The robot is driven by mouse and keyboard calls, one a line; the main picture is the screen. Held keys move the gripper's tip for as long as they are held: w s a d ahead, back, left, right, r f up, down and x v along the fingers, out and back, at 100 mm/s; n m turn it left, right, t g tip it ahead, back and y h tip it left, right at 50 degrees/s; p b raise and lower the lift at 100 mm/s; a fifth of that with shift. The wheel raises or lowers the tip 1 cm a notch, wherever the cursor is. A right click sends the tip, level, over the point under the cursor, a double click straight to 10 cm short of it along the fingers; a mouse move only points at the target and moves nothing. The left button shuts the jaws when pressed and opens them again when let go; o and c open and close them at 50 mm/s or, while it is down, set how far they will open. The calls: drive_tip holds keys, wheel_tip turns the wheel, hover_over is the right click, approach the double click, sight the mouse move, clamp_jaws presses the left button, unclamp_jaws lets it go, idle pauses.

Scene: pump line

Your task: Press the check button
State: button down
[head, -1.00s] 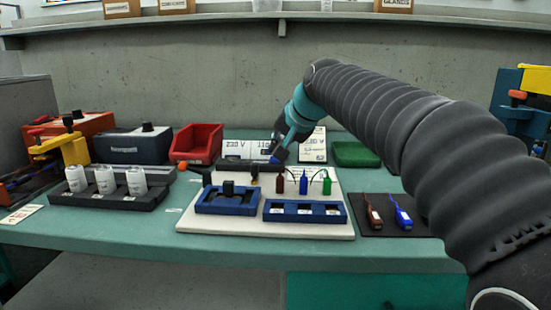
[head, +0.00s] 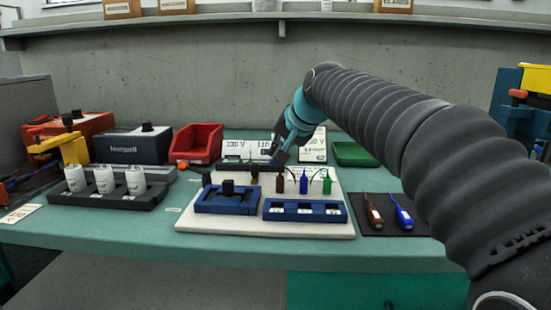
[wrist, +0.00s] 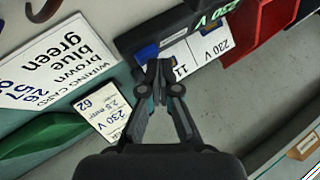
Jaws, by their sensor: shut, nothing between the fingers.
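My gripper (wrist: 158,70) is shut and empty, its fingertips together beside a dark test unit (wrist: 135,40) with a lit green display. White labels on the unit (wrist: 208,42) read 230 V and 11-something. A small blue patch (wrist: 147,53) lies just past the fingertips; it may be the check button, but I cannot tell if the fingers touch it. In the head view, my gripper (head: 277,157) points down at the right end of the unit's white labelled face (head: 238,149), behind the white board. The gripper hides part of the unit there.
A white board (head: 340,228) with blue trays and coloured ferrules stands in front. A red bin (head: 197,143) is to the left, a green tray (head: 354,154) to the right. Wiring chart cards (wrist: 65,60) lie near the gripper. Two screwdriver-like tools (head: 401,214) lie on a dark mat.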

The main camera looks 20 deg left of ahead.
drive_tip(key=shift+r+p, duration=0.85)
drive_tip(key=shift+p, duration=0.05)
drive_tip(key=shift+r, duration=0.1)
wheel_tip(320, 180, up, 5)
drive_tip(key=p, duration=0.4)
drive_tip(key=shift+p, duration=0.4)
idle(0.4)
